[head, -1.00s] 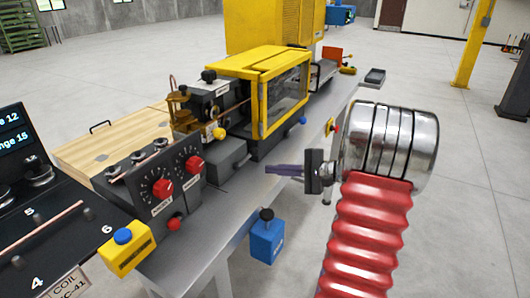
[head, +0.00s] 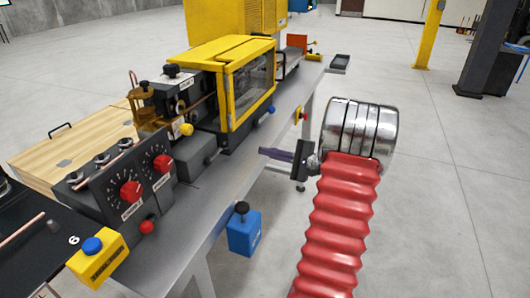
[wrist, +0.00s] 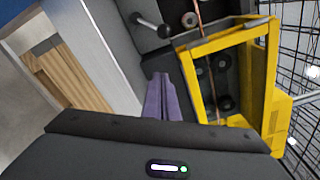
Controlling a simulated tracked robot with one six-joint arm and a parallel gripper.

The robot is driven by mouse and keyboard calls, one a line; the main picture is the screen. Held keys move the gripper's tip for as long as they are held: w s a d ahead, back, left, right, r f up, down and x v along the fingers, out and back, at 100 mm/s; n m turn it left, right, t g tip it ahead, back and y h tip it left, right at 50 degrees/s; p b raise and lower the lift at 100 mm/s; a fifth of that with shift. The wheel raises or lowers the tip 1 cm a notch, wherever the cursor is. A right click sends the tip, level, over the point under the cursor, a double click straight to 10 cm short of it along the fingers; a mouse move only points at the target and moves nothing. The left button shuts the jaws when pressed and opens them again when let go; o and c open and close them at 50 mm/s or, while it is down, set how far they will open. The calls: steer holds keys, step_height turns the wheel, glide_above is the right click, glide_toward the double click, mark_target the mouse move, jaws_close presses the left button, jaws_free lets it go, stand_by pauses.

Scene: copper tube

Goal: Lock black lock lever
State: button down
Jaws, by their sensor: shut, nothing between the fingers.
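My gripper (head: 264,151) has purple fingers, held together with nothing between them. In the head view it is right of the machine bench, pointing left towards the yellow-framed guard. The fingers also show in the wrist view (wrist: 158,78), below a dark handle with a metal shaft (wrist: 150,25). I cannot tell for sure whether this handle is the black lock lever. A black knob (head: 171,71) tops the grey tube unit beside the guard, well left of my gripper. Nothing touches my fingers.
The yellow guard (head: 222,50) with clear panels stands on the grey bench (head: 215,180). A dial panel with red knobs (head: 131,194) is at the near left. A blue box with a black knob (head: 243,230) hangs at the bench's front edge.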

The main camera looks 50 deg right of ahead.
mark_target(217, 152)
steer(key=x, duration=0.8)
steer(key=a, duration=0.1)
steer(key=a+r, duration=0.1)
steer(key=shift+w+a+r, duration=0.1)
steer(key=shift+a, duration=0.2)
steer(key=shift+a+r, duration=0.3)
steer(key=shift+a, duration=0.25)
steer(key=shift+d, duration=0.15)
